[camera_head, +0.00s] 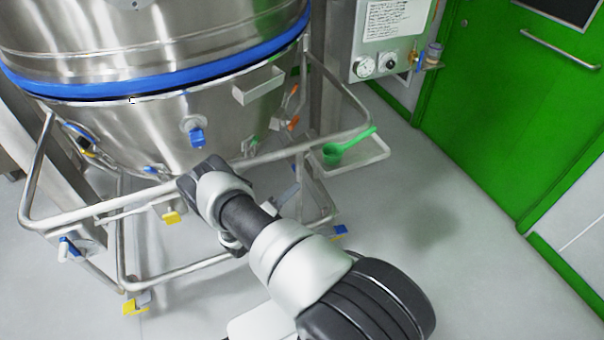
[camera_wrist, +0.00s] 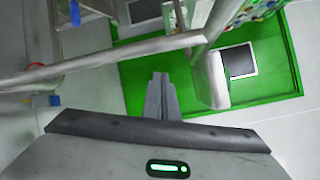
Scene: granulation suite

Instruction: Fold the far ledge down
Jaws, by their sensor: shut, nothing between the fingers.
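My gripper (camera_wrist: 160,78) shows in the wrist view with its two grey fingers together and nothing between them. In the head view my arm reaches over the front rail of the vessel frame, and the fingers are hard to make out there. A pale ledge-like tray (camera_head: 372,160) sticks out level at the frame's right side, with a green scoop (camera_head: 345,147) lying on it. A smaller metal ledge (camera_head: 258,86) juts from the vessel wall below the blue band. I cannot tell which of these is the far ledge. My gripper appears apart from both.
The steel vessel (camera_head: 160,60) stands inside a tubular frame (camera_head: 90,212) with several coloured clamps and casters. A gauge panel (camera_head: 385,35) stands at the back. A green door (camera_head: 500,110) closes the right side. The grey floor between frame and door is clear.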

